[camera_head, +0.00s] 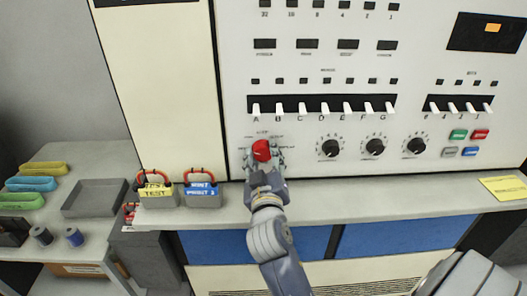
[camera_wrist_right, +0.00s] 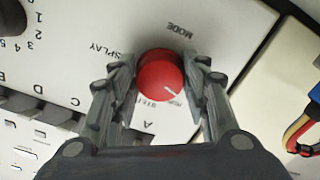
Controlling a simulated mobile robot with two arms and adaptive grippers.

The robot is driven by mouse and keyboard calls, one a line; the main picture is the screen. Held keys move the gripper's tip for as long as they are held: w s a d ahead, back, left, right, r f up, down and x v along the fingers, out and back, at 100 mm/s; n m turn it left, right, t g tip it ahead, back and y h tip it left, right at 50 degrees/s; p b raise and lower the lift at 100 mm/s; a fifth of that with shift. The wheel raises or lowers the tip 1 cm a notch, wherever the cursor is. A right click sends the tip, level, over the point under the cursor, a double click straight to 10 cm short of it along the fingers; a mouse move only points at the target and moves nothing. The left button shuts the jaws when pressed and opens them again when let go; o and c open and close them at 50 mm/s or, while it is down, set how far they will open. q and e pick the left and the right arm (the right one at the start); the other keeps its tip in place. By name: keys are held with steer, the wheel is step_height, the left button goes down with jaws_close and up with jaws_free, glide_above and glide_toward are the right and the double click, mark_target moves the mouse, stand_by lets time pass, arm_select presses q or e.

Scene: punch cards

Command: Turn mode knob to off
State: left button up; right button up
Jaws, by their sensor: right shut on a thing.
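The red mode knob (camera_head: 262,149) sits on the white front panel, below the row of lever switches. It also shows in the right wrist view (camera_wrist_right: 160,75), beside the printed word MODE. My right gripper (camera_head: 264,160) reaches up to it from below. In the right wrist view the two fingers (camera_wrist_right: 160,82) are closed on opposite sides of the knob. The knob's white pointer line is slanted towards the lower right of that view. The small labels around the knob are partly hidden by the fingers and hard to read. My left gripper is not in view.
Black dials (camera_head: 330,149) stand right of the knob, with coloured buttons (camera_head: 480,134) farther right. White lever switches (camera_head: 302,107) are above. On the ledge stand a yellow TEST box (camera_head: 157,194) and a blue box (camera_head: 203,194) with cables. A grey tray (camera_head: 95,198) lies left.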

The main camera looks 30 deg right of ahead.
steer(key=shift+d+r+n+p, duration=0.15)
steer(key=shift+n+p, duration=0.75)
steer(key=shift+n, duration=1.1)
steer(key=o, duration=0.9)
steer(key=shift+o, duration=0.9)
steer(key=shift+w, duration=0.1)
